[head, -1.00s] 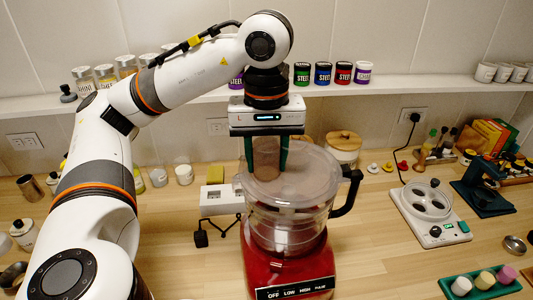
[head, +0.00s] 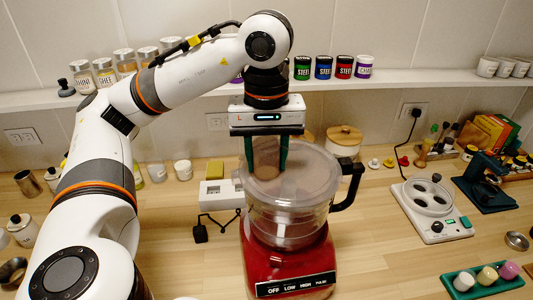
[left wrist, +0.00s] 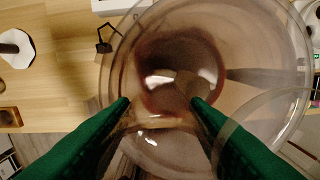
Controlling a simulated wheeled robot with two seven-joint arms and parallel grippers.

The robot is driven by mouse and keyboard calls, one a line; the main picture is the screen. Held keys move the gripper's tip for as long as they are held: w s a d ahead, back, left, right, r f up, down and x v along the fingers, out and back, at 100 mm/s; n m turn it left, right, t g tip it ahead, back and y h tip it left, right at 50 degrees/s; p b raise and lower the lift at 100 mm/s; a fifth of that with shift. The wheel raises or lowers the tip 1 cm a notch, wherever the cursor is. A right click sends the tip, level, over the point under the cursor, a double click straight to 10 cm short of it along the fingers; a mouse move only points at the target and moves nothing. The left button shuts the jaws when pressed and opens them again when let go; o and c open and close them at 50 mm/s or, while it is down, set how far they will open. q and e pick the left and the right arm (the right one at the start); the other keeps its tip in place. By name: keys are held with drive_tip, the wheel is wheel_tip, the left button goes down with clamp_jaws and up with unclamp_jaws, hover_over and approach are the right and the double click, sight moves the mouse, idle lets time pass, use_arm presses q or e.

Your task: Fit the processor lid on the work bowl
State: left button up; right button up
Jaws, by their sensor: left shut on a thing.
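The clear processor lid (head: 305,178) is a round transparent disc with an upright feed tube. My left gripper (head: 266,160) has its green fingers shut on the feed tube, seen from above in the left wrist view. The lid is roughly level at the top of the clear work bowl (head: 292,226); its rim overlaps the bowl's mouth in the picture. I cannot tell whether it is fully seated. The bowl stands on the red processor base (head: 270,268), with a black handle (head: 347,192) to the right. My right gripper is not in view.
A white box with a cable (head: 218,194) lies left of the processor. A white device with round wells (head: 430,208) and a green tray (head: 484,280) are to the right. Jars stand on the shelf (head: 420,91) behind. Bare counter lies between processor and tray.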

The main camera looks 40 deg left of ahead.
use_arm(q)
drive_tip(key=shift+f, duration=0.25)
drive_tip(key=o, duration=1.2)
drive_tip(key=shift+r, duration=0.15)
wheel_tip(320, 180, up, 12)
drive_tip(key=p, duration=0.6)
